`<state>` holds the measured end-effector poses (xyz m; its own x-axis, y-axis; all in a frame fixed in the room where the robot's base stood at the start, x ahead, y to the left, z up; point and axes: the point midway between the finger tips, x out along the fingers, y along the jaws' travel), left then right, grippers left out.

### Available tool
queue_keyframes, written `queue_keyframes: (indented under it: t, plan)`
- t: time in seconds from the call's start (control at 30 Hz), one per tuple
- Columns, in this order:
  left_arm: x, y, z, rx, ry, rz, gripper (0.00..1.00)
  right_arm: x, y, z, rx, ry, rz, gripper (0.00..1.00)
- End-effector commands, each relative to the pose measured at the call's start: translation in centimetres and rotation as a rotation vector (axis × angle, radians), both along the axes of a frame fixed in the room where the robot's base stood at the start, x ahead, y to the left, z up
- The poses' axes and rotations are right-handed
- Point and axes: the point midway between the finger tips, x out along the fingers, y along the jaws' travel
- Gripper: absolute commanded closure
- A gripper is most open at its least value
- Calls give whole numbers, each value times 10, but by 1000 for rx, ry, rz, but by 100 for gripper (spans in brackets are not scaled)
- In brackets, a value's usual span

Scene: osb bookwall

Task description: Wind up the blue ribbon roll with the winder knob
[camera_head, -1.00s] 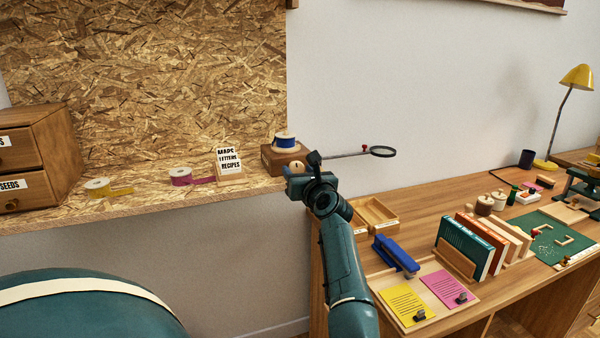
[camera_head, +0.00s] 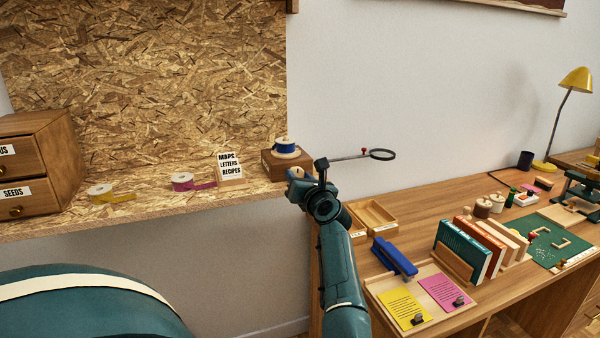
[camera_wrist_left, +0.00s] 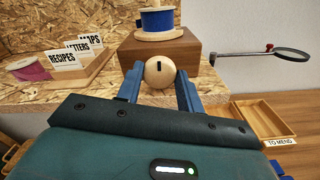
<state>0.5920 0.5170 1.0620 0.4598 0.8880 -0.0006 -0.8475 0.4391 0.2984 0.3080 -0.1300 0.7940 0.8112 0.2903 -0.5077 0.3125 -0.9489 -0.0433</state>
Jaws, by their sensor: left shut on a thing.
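The blue ribbon roll (camera_head: 285,146) sits on a light wooden disc on top of a brown wooden winder box (camera_head: 271,166), at the shelf's right end. It also shows at the top of the left wrist view (camera_wrist_left: 157,20). The round pale winder knob (camera_wrist_left: 159,73), with a dark slot mark, is on the front of the box. My left gripper (camera_wrist_left: 160,76) is shut on the knob, one blue finger on each side. In the head view my wrist partly hides the knob and the box front. My right gripper is not in view.
A magnifier (camera_head: 382,155) on a thin rod sticks out to the right of the box. Pink (camera_head: 182,182) and yellow (camera_head: 100,190) rolls and a card holder (camera_head: 230,180) stand left along the shelf. A desk with trays, a blue stapler (camera_head: 394,256) and books is lower right.

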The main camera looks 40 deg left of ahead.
Motion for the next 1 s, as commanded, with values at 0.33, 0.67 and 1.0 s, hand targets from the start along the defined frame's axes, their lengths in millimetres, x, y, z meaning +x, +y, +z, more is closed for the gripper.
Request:
queue_keyframes:
  t: [0.33, 0.67, 1.0]
  plan:
    - [1, 0, 4, 118, 225, 0, 86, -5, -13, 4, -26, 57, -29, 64]
    - [1, 0, 2, 179, 340, 0, 86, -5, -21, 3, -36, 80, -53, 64]
    - [1, 0, 1, 191, 360, 0, 86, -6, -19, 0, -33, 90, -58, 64]
